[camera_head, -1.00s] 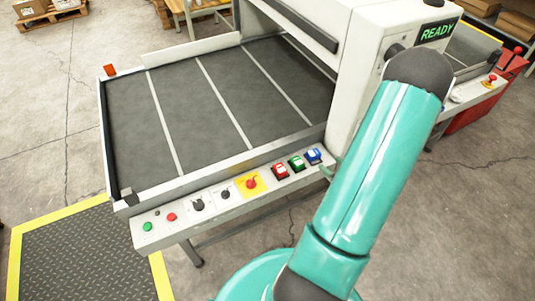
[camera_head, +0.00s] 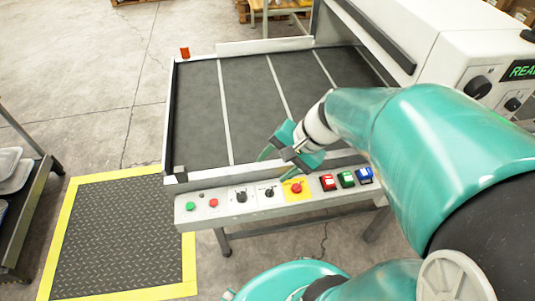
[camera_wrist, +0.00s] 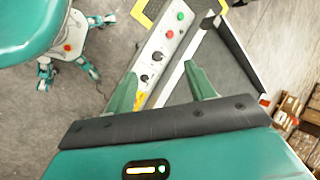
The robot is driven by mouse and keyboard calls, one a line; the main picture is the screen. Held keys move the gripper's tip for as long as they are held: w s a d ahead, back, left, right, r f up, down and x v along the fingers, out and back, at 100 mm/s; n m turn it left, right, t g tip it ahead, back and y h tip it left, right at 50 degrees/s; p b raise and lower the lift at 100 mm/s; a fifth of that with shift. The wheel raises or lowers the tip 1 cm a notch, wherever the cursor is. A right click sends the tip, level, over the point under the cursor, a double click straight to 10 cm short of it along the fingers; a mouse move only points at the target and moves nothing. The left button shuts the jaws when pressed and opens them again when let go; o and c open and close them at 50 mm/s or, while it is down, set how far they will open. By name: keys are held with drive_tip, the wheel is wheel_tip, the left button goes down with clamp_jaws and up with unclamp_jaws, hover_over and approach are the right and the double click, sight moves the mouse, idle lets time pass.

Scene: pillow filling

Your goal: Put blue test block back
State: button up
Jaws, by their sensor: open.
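A small blue block (camera_head: 364,175) with a pale top sits at the right end of the machine's front control ledge (camera_head: 222,208). A green block (camera_head: 345,179) and a red block (camera_head: 328,182) stand in a row to its left. My gripper (camera_head: 277,163) is open and empty, above the near edge of the belt and left of the blocks. In the wrist view its two green fingers (camera_wrist: 160,68) are spread apart over the ledge and belt. The blue block does not show in the wrist view.
A red stop button on a yellow plate (camera_head: 298,188) sits left of the blocks, with knobs and buttons beyond. The dark belt (camera_head: 250,100) is empty. The white machine housing (camera_head: 465,50) stands at right. A floor mat (camera_head: 120,240) and a rack with trays (camera_head: 15,170) are at left.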

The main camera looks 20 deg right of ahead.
drive_tip(key=s+a+r+n+t+h, duration=0.1)
drive_tip(key=s+a+r+n+h, duration=0.1)
drive_tip(key=r+n, duration=0.2)
drive_tip(key=s+a+r+n+t+h, duration=0.1)
drive_tip(key=s+a+r+n+h, duration=0.1)
drive_tip(key=r+n, duration=0.3)
drive_tip(key=shift+s+n+h, duration=0.35)
drive_tip(key=shift+n+h, duration=0.25)
drive_tip(key=shift+h, duration=0.2)
